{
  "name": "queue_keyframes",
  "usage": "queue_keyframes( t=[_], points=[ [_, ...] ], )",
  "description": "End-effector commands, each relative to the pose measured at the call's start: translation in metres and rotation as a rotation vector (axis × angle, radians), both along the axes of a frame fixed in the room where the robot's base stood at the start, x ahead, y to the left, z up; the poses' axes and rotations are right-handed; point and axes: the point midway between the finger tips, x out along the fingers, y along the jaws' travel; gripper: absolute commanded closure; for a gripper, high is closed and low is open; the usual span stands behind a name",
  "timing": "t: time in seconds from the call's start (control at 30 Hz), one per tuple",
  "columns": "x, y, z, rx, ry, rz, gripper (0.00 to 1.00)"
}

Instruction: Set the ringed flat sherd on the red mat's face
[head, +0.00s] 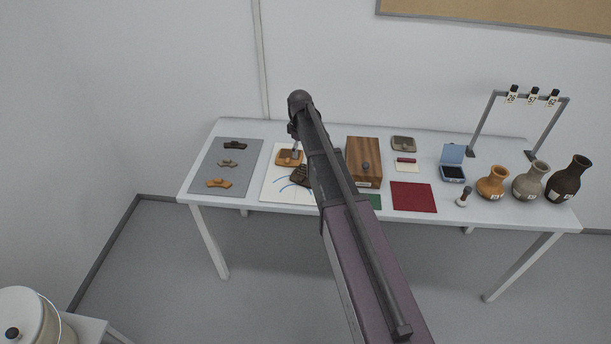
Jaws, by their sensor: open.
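A flat orange-brown sherd (287,160) lies on a white sheet with blue lines (273,187). A dark, ridged, sherd-like piece (299,177) lies just in front of it, partly covered by my arm. A flat grey-brown sherd (403,143) lies at the back of the table. The markings are too small to tell which sherd is ringed. The red mat (413,197) lies flat and bare near the front edge. My gripper (296,151) points down at the orange-brown sherd; it is open, and I cannot tell whether it touches the sherd.
A wooden box (364,157) stands between the sheet and the red mat, with a green mat (374,201) in front. A grey mat (242,151) holds three sherds. A blue case (453,165), a small upright tool (464,197), three vases (528,182) and a tag frame (484,122) stand right.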

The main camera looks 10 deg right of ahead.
Motion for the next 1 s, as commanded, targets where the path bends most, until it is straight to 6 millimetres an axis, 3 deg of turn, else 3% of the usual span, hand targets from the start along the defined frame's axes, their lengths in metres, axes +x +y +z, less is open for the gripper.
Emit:
queue_keyframes(
  t=[0.27, 1.0],
  points=[
    [0.000, 0.000, -0.006, 0.000, 0.000, -0.001, 0.14],
    [0.000, 0.001, -0.061, 0.000, 0.000, 0.000, 0.14]
  ],
)
